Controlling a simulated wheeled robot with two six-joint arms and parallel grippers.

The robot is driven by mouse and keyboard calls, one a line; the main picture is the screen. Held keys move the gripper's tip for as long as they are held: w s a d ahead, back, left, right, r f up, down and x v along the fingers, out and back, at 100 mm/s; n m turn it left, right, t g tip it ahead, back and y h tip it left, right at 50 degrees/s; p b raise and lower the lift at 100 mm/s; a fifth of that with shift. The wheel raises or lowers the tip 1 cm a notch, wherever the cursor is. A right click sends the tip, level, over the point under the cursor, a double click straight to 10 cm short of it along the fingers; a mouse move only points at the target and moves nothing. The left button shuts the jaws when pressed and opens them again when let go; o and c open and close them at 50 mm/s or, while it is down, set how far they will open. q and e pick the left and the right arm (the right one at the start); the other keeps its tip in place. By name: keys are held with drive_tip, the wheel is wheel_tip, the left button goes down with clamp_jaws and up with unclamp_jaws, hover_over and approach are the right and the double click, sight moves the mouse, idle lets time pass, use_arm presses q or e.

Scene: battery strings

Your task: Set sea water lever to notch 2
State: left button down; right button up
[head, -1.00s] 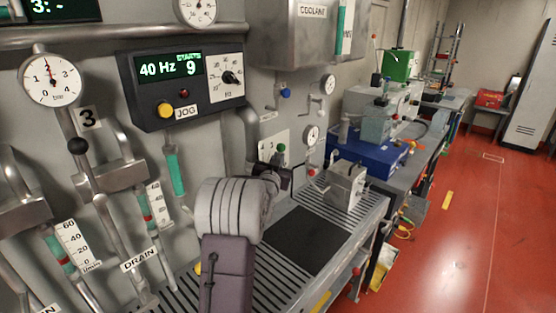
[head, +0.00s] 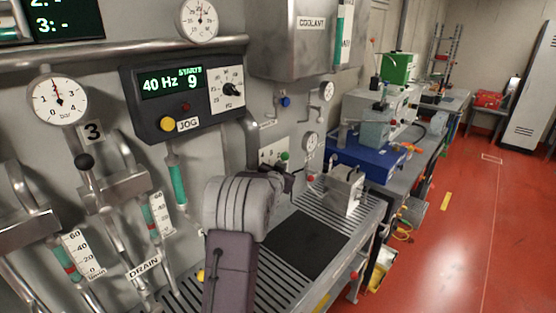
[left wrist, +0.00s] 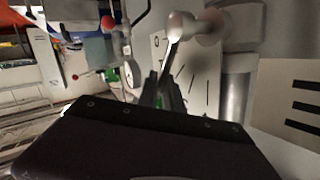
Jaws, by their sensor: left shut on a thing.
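A lever with a green knob (head: 284,156) stands in front of a pale notch plate (head: 266,156) on the wall. I cannot read a sea water label. In the left wrist view, the lever's metal rod (left wrist: 172,55) runs from a round silver pivot down between my fingertips. The plate (left wrist: 202,75) shows dark notch lines and a 0; the lever's exact notch is unclear. My left gripper (left wrist: 162,88) is shut on the lever. In the head view, my left arm hides part of the gripper and the lower plate. My right gripper is not in view.
A grey metal box (head: 343,190) and a dark mat (head: 300,241) lie on the slotted bench right of my arm. Red floor (head: 470,250) is clear at right.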

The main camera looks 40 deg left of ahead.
use_arm(q)
drive_tip(key=shift+w+r+g+p, duration=0.2)
drive_tip(key=shift+w+g+p, duration=0.2)
drive_tip(key=shift+p, duration=0.1)
drive_tip(key=shift+w+f+m+g+h, duration=0.1)
drive_tip(key=shift+f+m+g+h, duration=0.25)
drive_tip(key=shift+f, duration=0.25)
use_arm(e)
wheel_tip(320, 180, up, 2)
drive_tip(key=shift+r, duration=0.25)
use_arm(q)
drive_tip(key=c, duration=1.8)
unclamp_jaws()
drive_tip(key=b+v, duration=0.2)
drive_tip(key=v, duration=0.7)
drive_tip(key=shift+d, duration=0.1)
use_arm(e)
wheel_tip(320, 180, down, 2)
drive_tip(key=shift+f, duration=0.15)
